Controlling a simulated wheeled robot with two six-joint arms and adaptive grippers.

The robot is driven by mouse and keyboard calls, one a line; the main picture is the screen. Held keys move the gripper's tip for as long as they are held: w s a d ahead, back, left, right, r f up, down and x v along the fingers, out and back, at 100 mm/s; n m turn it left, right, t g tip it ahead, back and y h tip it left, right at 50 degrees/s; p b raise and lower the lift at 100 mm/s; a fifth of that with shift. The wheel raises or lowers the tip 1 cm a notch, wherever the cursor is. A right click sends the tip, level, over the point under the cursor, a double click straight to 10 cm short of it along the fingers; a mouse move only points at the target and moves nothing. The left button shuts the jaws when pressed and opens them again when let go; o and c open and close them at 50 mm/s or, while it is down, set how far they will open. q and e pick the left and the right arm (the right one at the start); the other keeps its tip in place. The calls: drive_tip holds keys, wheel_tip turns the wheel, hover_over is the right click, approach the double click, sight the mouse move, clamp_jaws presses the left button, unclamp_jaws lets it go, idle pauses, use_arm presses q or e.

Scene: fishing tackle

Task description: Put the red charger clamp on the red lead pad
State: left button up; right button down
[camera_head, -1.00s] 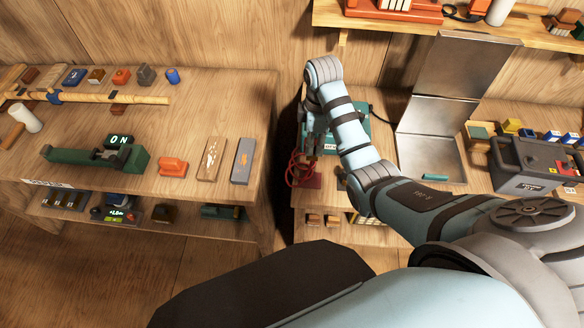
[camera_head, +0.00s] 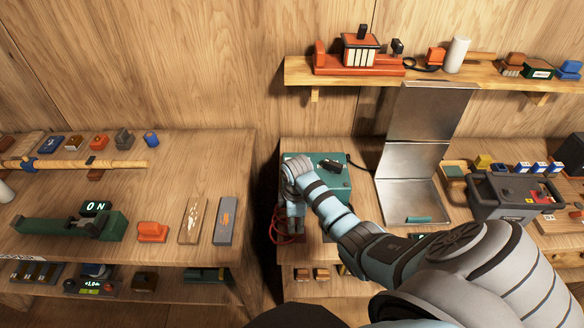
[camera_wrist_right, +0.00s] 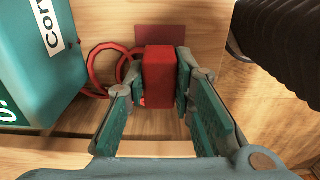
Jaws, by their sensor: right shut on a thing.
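The red charger clamp (camera_wrist_right: 160,78) is a red block between the fingers of my right gripper (camera_wrist_right: 157,90), which is shut on it. In the head view my right gripper (camera_head: 293,228) points down in front of the teal charger (camera_head: 330,178). The clamp cannot be made out there. A flat dark red pad (camera_wrist_right: 160,35) lies on the bench just beyond the clamp in the wrist view; the clamp hides part of it. I cannot tell whether the clamp touches the bench. A red lead (camera_wrist_right: 98,65) loops beside the clamp. My left gripper is out of view.
The charger (camera_wrist_right: 40,70) stands close on the left in the wrist view. A bent metal sheet (camera_head: 412,160) stands right of it. A grey battery (camera_head: 500,196) is farther right. A shelf (camera_head: 420,77) hangs above. A gap separates the left bench (camera_head: 190,150) from this one.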

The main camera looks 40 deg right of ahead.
sight(296, 221)
drive_tip(key=shift+s+f, duration=0.1)
drive_tip(key=shift+f, duration=0.55)
drive_tip(key=c, duration=1.4)
unclamp_jaws()
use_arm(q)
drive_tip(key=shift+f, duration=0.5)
use_arm(e)
drive_tip(key=shift+o, duration=0.2)
drive_tip(key=shift+r, duration=0.3)
use_arm(q)
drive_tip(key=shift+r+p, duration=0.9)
drive_tip(key=shift+p, duration=0.15)
use_arm(e)
wheel_tip(296, 221, up, 12)
drive_tip(key=shift+f, duration=0.2)
